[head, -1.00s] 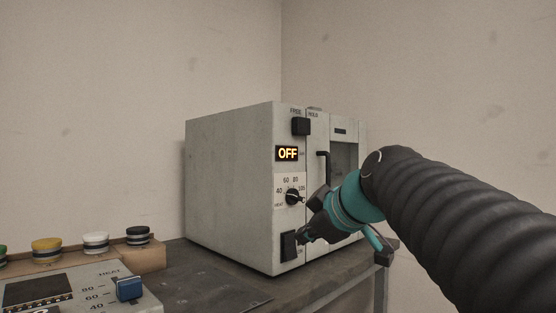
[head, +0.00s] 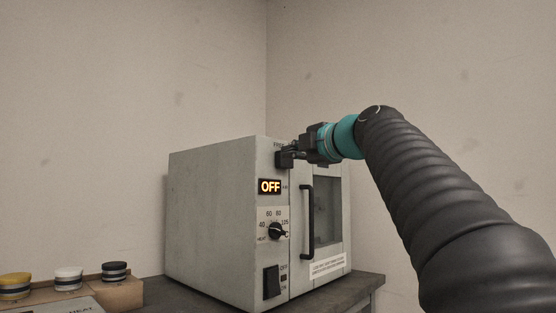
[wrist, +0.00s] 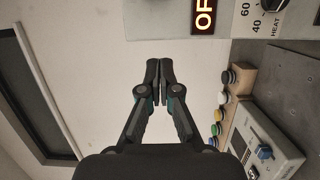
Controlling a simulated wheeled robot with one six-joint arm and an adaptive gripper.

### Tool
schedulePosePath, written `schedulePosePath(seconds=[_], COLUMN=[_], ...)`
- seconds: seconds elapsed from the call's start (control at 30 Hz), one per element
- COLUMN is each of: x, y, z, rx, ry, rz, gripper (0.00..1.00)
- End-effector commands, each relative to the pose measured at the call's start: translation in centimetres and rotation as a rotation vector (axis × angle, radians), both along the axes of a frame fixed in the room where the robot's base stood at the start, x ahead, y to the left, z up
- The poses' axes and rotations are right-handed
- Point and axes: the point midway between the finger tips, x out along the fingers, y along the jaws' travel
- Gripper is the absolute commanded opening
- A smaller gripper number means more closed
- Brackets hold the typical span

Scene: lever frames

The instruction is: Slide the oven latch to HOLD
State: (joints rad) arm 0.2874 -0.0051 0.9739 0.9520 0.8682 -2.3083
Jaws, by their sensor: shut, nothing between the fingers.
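The oven (head: 215,215) is a pale grey box. Its latch (head: 284,160) is a black block at the top of the front panel, under the FREE label, left of the door seam. The HOLD label is hidden by my gripper. My gripper (head: 294,149) is at the latch's upper right; in the head view I cannot tell whether they touch.
The lit OFF display (head: 270,186), heat knob (head: 275,231) and black rocker switch (head: 271,281) sit below the latch. The door handle (head: 306,222) stands out from the door. Coloured caps (head: 68,277) are at lower left. The space above the oven is clear.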

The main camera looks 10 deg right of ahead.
Motion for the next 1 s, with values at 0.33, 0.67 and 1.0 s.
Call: schedulePosePath(seconds=[0.33, 0.67, 1.0], x=[3.4, 9.1, 11.4], y=[1.4, 3.8, 0.8], z=[0.2, 0.3, 0.0], rx=[0.001, 0.002, 0.001], ry=[0.004, 0.004, 0.002], rz=[0.003, 0.003, -0.002], gripper=[0.0, 0.0, 0.0])
